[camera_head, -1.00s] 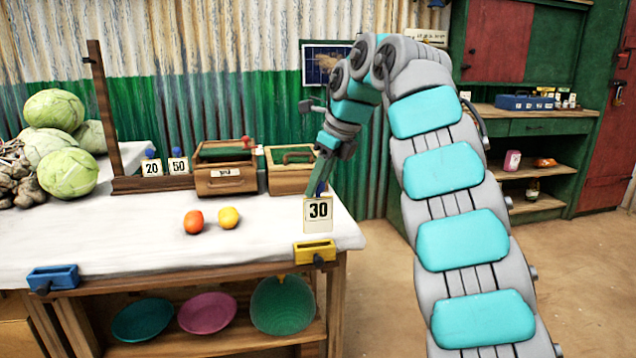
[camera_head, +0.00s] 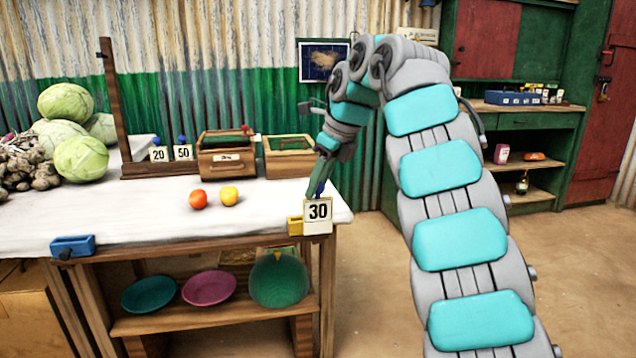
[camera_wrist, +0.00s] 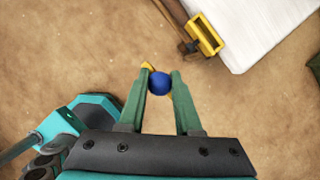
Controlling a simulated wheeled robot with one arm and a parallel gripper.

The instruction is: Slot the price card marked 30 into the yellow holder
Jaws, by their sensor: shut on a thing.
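The price card marked 30 (camera_head: 318,214) hangs upright below my gripper (camera_head: 319,188), which is shut on its blue knob. In the head view the card covers the right part of the yellow holder (camera_head: 294,226) at the table's front right corner. The wrist view shows my gripper (camera_wrist: 160,80) with its fingers around the blue knob (camera_wrist: 159,83). A small edge of the card (camera_wrist: 148,66) shows beyond the knob. There the yellow holder (camera_wrist: 206,34) is up and to the right, with its slot open and empty, apart from the card.
A blue holder (camera_head: 73,246) is on the table's front edge at the left. Cards marked 20 (camera_head: 159,154) and 50 (camera_head: 183,153) stand at the back. A red fruit (camera_head: 198,199) and a yellow fruit (camera_head: 229,196) lie on the white table (camera_head: 140,215).

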